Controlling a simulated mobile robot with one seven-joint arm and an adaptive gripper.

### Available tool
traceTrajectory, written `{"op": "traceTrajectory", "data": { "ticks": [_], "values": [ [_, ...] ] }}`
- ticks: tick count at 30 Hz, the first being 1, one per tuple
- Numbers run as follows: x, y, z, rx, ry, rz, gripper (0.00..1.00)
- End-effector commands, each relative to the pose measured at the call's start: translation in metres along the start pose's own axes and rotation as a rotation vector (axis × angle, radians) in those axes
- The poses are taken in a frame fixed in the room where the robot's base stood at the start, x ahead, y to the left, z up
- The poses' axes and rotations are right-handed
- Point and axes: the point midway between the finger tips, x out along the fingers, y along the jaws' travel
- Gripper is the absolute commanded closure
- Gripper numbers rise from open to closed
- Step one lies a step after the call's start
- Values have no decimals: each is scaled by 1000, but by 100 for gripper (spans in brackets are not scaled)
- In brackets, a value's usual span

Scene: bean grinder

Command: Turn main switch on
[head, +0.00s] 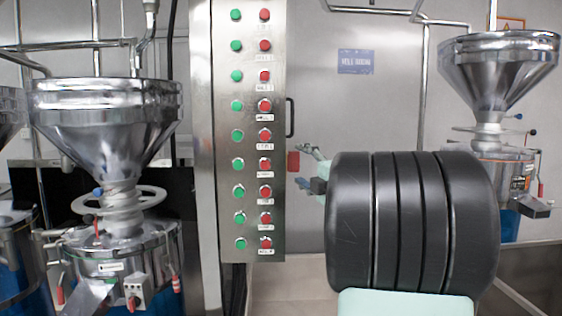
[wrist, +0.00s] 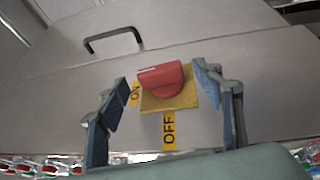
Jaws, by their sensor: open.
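The main switch is a red rotary knob (wrist: 160,76) on a yellow square plate (wrist: 178,97), fixed to a grey metal cabinet face. In the wrist view, a yellow ON label (wrist: 135,94) is at its left and a yellow OFF label (wrist: 169,130) is below it. The knob's white mark points left and slightly up in the picture. My gripper (wrist: 162,88) is open, with its two fingers on either side of the knob; I cannot tell whether either touches it. In the head view, my gripper (head: 316,168) is beside a red part (head: 293,161) at the cabinet edge, partly hidden by my arm.
A black handle (wrist: 113,39) is on the cabinet near the knob. A panel with green and red buttons (head: 250,130) stands at centre left. Steel hopper grinders stand at left (head: 105,120) and right (head: 498,70). A blue sign (head: 355,62) hangs on the grey wall.

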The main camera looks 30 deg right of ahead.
Motion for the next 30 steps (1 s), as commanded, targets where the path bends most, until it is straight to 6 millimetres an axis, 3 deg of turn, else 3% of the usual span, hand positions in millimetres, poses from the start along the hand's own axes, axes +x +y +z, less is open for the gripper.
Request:
{"op": "traceTrajectory", "data": {
  "ticks": [7, 19, 30],
  "values": [
    [33, 1, -1, 0, 2, 1, 39],
    [39, 0, 0, 1, 0, 1, 40],
    [39, 0, 0, 0, 1, 0, 81]
  ]
}}
